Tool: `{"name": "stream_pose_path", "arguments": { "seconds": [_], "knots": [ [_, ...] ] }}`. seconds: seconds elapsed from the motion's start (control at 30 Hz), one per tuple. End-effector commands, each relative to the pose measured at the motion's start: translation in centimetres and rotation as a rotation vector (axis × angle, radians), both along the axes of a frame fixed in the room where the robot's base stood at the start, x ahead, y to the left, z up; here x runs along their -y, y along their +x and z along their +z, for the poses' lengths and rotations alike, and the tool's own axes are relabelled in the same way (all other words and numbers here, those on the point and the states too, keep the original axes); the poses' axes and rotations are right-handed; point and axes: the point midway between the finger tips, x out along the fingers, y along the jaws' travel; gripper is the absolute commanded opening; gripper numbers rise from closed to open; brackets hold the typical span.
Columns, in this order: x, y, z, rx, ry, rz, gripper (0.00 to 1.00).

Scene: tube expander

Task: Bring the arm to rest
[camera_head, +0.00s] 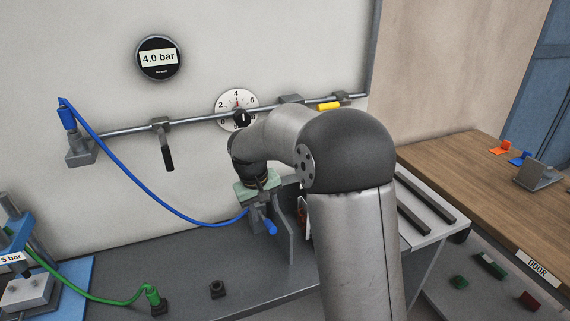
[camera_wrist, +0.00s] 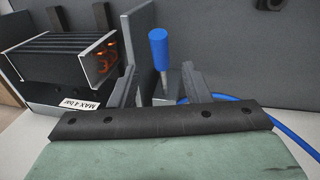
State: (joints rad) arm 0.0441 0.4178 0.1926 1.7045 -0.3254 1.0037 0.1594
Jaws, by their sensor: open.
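My arm is bent out over the bench in the head view, with my gripper (camera_head: 264,214) pointing down at the end. In the wrist view my gripper (camera_wrist: 157,72) is open, its two grey fingers apart. A blue cylindrical end piece (camera_wrist: 158,46) on a thin grey stem shows between and beyond the fingers; I cannot tell whether they touch it. The blue end also shows just below my gripper in the head view (camera_head: 270,227). A blue hose (camera_head: 142,178) runs from the wall rail's left end to beside my gripper.
A finned box (camera_wrist: 65,60) labelled "MAX 4 bar" stands left of the fingers, beside a grey upright plate (camera_wrist: 137,45). A gauge (camera_head: 159,58) reads 4.0 bar. A green hose (camera_head: 95,298) lies at lower left. A wooden table (camera_head: 460,175) stands right. Part of the bench is hidden behind my arm.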

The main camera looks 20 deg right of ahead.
Motion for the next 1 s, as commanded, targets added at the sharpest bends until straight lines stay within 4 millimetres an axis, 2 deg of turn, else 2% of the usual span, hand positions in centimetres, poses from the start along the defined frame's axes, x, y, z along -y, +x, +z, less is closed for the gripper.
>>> {"name": "stream_pose_path", "arguments": {
  "seconds": [0.13, 0.23, 0.33, 0.47, 0.5, 0.6, 0.7, 0.83, 1.0],
  "knots": [
    [0.1, -1.1, 0.6, 0.001, 0.001, -0.002, 0.43],
    [0.5, -4.1, 2.1, 0.004, 0.007, -0.012, 0.43],
    [1.1, -9.2, 3.7, 0.007, 0.026, -0.033, 0.43],
    [1.7, -16.9, 4.6, 0.014, 0.070, -0.068, 0.43],
    [1.8, -19.2, 4.6, 0.015, 0.087, -0.082, 0.43],
    [1.9, -24.1, 4.0, 0.021, 0.129, -0.108, 0.43],
    [1.8, -27.7, 3.2, 0.027, 0.166, -0.126, 0.43],
    [1.6, -30.2, 2.3, 0.028, 0.196, -0.140, 0.43],
    [1.5, -30.9, 2.1, 0.028, 0.204, -0.143, 0.43]
  ]
}}
